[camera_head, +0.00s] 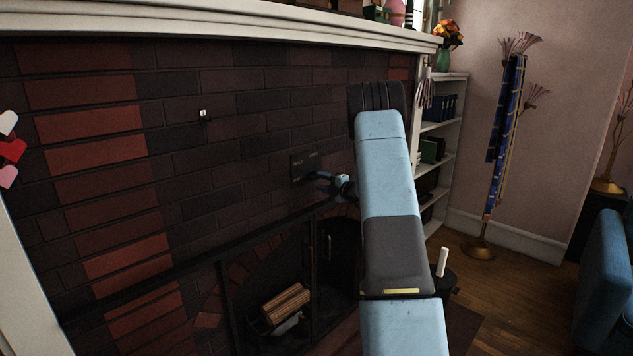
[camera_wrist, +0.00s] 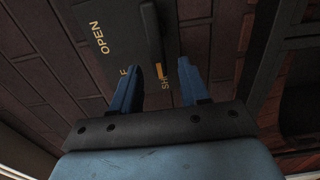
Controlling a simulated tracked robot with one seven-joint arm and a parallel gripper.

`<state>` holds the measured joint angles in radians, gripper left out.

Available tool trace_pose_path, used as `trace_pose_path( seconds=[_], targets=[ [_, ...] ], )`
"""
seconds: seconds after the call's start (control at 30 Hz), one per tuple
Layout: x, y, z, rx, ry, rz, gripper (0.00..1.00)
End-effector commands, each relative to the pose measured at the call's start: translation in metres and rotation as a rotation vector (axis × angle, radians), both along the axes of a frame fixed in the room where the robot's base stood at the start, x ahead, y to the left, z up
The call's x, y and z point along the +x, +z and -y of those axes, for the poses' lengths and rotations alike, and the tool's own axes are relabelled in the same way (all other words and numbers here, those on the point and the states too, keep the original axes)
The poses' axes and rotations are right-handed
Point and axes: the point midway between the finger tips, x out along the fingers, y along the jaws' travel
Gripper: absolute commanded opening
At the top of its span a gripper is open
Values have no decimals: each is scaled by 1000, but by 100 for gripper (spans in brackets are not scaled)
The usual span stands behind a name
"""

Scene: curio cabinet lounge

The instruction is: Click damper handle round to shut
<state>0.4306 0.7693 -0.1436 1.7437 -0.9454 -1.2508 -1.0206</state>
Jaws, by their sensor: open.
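A dark damper plate (camera_head: 303,160) is fixed to the brick fireplace wall. In the wrist view the plate (camera_wrist: 85,15) carries the word OPEN at upper left and a partly hidden word starting SH near my right finger. Another label shows only an F beside my left finger. A dark bar, seemingly the damper handle (camera_wrist: 151,30), runs from the top edge towards the gap between my fingers, with a small orange mark near its end. My gripper (camera_wrist: 160,72) is open, its blue fingers either side of that end; contact cannot be told. In the head view my gripper (camera_head: 323,179) is at the plate, partly hiding it.
The mantel shelf (camera_head: 250,25) runs above. Below is the firebox with logs (camera_head: 286,303) and a dark metal screen frame (camera_head: 314,260). A white bookshelf (camera_head: 440,150) stands right of the fireplace, and a brass stand with blue cloth (camera_head: 507,120) beyond it.

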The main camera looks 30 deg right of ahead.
Motion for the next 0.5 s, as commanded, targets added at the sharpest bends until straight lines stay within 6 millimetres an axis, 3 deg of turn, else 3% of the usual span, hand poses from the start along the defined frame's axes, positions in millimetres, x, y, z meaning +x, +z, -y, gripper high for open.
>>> trace_pose_path(
  seconds=[0.3, 0.5],
  targets=[
    [-58, 0, 21, 2, -2, -1, 45],
    [-80, 0, 29, 1, 0, 0, 45]
  ],
)
